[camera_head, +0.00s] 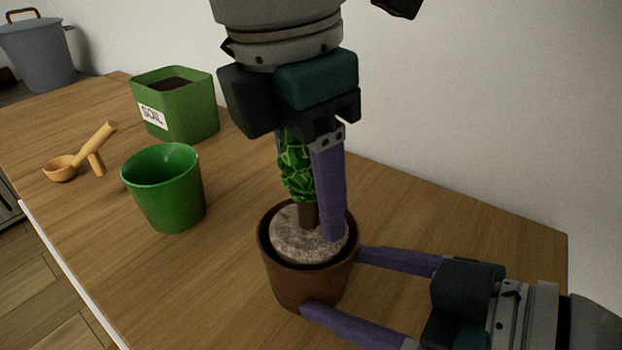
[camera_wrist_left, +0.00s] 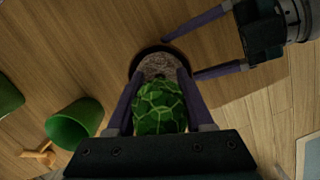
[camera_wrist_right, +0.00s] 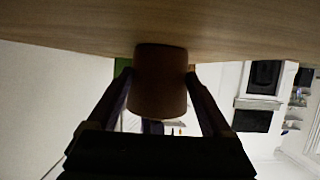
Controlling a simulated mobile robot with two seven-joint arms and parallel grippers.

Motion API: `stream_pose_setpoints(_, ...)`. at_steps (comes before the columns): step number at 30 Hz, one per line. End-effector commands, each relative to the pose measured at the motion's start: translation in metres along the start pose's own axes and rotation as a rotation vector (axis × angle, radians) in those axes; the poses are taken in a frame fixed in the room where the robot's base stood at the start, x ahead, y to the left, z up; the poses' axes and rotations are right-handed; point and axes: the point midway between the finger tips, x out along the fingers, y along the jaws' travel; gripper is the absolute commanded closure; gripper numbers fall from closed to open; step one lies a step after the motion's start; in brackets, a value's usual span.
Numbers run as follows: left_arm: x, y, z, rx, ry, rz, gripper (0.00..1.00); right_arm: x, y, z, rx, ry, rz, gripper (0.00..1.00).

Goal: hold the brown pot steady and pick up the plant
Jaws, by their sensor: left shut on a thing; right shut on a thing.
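The brown pot (camera_head: 284,281) stands upright on the wooden table, with the plant (camera_head: 294,172) in it. The plant has green patterned leaves, a brown stem and a pale round soil ball inside the pot's rim. My left gripper (camera_head: 318,235) points down from above, its fingers shut on the plant; in the left wrist view the fingers (camera_wrist_left: 160,85) lie on both sides of the leaves (camera_wrist_left: 160,108). My right gripper (camera_head: 331,278) reaches in from the right, its fingers shut around the pot's sides. The pot also shows between the fingers in the right wrist view (camera_wrist_right: 158,85).
An empty green pot (camera_head: 165,195) stands left of the brown pot. Behind it is a green soil box (camera_head: 180,112). A grey bucket (camera_head: 40,55) stands at the far left. The table's right part is clear.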

Motion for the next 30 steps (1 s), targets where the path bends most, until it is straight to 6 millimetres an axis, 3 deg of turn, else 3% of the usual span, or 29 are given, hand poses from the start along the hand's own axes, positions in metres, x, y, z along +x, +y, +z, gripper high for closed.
stream_pose_setpoints(6,-0.048,0.001,0.008,0.001,-0.005,0.006,1.00,0.000,0.000,0.000,0.000,0.000,0.000,0.71)
stream_pose_setpoints(12,-0.079,0.001,0.012,0.000,-0.003,0.003,1.00,0.000,0.000,0.000,0.000,0.000,0.000,0.71)
stream_pose_setpoints(23,-0.087,0.000,0.013,-0.001,-0.001,0.001,1.00,0.000,0.000,0.000,0.000,0.000,0.000,0.71)
stream_pose_setpoints(24,-0.087,0.000,0.013,-0.001,-0.001,0.001,1.00,0.000,0.000,0.000,0.000,0.000,0.000,0.13)
stream_pose_setpoints(27,-0.087,0.000,0.013,-0.001,-0.001,0.001,1.00,0.000,0.000,0.000,0.000,0.000,0.000,0.01)
stream_pose_setpoints(30,-0.087,0.000,0.013,-0.001,-0.001,0.001,1.00,0.000,0.000,0.000,0.000,0.000,0.000,0.00)
